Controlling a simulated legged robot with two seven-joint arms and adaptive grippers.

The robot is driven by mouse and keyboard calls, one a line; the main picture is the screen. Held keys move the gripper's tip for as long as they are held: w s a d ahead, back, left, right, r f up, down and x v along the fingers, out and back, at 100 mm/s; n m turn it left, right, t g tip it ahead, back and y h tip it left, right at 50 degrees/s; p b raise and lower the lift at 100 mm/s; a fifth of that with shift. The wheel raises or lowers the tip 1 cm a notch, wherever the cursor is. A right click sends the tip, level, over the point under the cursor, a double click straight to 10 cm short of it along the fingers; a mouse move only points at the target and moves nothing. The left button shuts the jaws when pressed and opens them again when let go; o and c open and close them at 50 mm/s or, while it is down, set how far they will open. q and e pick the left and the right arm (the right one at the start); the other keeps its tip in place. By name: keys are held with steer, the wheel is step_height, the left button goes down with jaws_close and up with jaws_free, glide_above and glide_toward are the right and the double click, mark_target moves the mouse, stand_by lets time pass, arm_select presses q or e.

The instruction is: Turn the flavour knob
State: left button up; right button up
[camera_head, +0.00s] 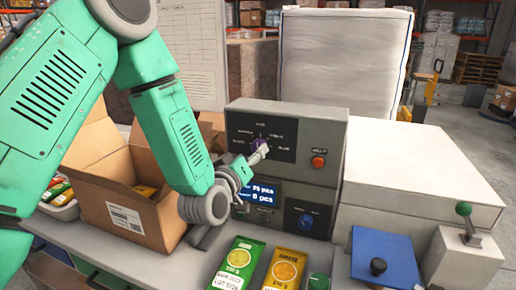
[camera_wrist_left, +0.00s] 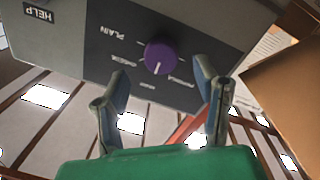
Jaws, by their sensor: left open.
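The flavour knob (camera_head: 258,145) is a purple dial on the dark upper panel of the grey control box (camera_head: 300,114). In the wrist view the knob (camera_wrist_left: 161,55) appears upside down, with labels around it such as PLAIN; its white pointer line points down in that picture. My left gripper (camera_head: 255,159) is at the panel, right by the knob, partly covering it in the head view. In the wrist view its fingers (camera_wrist_left: 163,86) are open, one on each side below the knob, with nothing between them. Whether they touch the panel I cannot tell. My right gripper is out of view.
A red button (camera_head: 319,161) sits right of the knob. Below are a lit display (camera_head: 262,193) and a blue knob (camera_head: 306,221). An open cardboard box (camera_head: 122,193) stands left. Green and orange packets (camera_head: 239,262) lie in front. A lever (camera_head: 464,222) stands right.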

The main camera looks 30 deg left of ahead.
mark_target(256, 149)
arm_select(q)
steer(key=shift+w+a+f+p, duration=0.15)
steer(key=shift+w+a, duration=0.2)
steer(key=shift+w, duration=0.75)
steer(key=shift+w+a+r+p, duration=0.15)
steer(key=shift+w+a, duration=0.15)
steer(key=shift+w, duration=0.8)
steer(key=shift+f, duration=0.1)
steer(key=shift+c, duration=0.5)
steer(key=shift+d, duration=0.15)
steer(key=c, duration=1.1)
steer(key=shift+o, duration=0.3)
steer(key=m, duration=0.8)
steer(key=shift+g+b, duration=0.35)
steer(key=shift+g, duration=0.05)
steer(key=shift+m, duration=0.4)
